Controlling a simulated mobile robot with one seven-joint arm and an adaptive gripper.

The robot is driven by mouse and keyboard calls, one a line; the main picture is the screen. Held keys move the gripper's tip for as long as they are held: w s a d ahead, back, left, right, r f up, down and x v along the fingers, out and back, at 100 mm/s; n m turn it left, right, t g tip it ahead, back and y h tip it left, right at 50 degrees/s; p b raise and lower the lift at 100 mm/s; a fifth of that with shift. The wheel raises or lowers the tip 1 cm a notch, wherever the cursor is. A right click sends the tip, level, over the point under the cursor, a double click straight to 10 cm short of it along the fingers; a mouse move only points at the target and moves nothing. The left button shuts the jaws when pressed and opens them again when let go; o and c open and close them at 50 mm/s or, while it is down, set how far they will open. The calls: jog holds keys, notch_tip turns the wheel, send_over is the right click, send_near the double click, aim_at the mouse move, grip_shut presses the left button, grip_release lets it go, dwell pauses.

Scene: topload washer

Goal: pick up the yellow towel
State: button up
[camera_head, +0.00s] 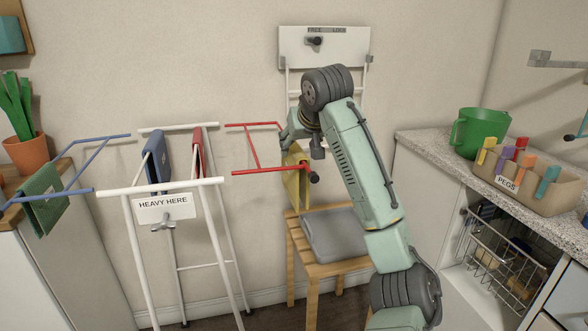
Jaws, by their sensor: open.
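The yellow towel (293,184) hangs at the right end of the red rail (255,172) on the right side of the drying rack. My arm and gripper partly hide it. My gripper (318,170) is open beside the upper right of the towel, in front of the wall. Its fingers are small and dark here, and I cannot tell whether they touch the cloth.
The white rack (178,186) holds a blue cloth (156,160) and a red cloth (197,153). A green cloth (42,199) hangs at left. A grey cushion (333,235) lies on a wooden stool below. A peg box (540,190) and green bucket (479,131) stand on the right counter.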

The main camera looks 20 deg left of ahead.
aim_at(296, 147)
jog(key=shift+p+x, duration=0.7)
jog(key=shift+x, duration=2.3)
jog(key=shift+w+a+r, duration=0.1)
jog(key=shift+r, duration=0.1)
jog(key=shift+c, duration=0.4)
grip_shut()
